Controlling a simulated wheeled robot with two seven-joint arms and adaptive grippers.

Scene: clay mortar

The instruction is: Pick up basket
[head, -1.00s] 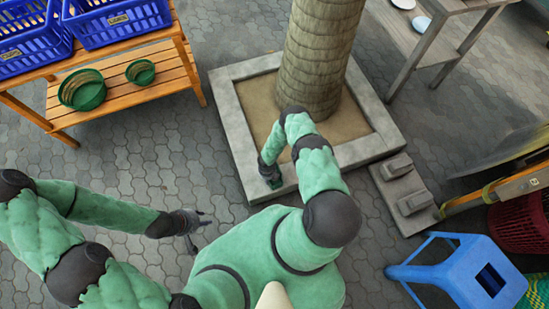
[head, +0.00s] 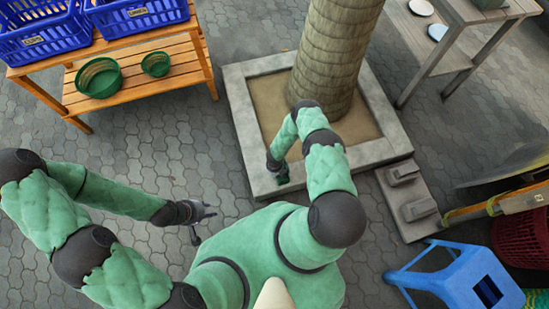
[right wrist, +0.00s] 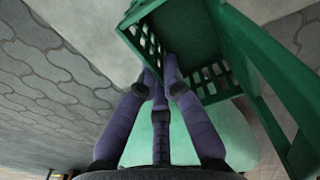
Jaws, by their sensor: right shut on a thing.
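In the right wrist view a green plastic basket (right wrist: 190,35) with slotted walls and a broad handle fills the upper right. My right gripper (right wrist: 158,84) is shut on its slotted wall. In the head view my right gripper hangs beside the tree planter, mostly hidden by my arm, and only a small green bit of the basket (head: 283,179) shows. My left gripper (head: 205,222) is open and empty above the paving, left of the planter.
A wooden shelf (head: 140,80) at upper left holds blue baskets (head: 140,14) and two small green baskets (head: 99,77). The tree trunk (head: 338,55) stands in a stone planter (head: 245,130). A blue stool (head: 455,275) and red basket (head: 520,240) are at lower right.

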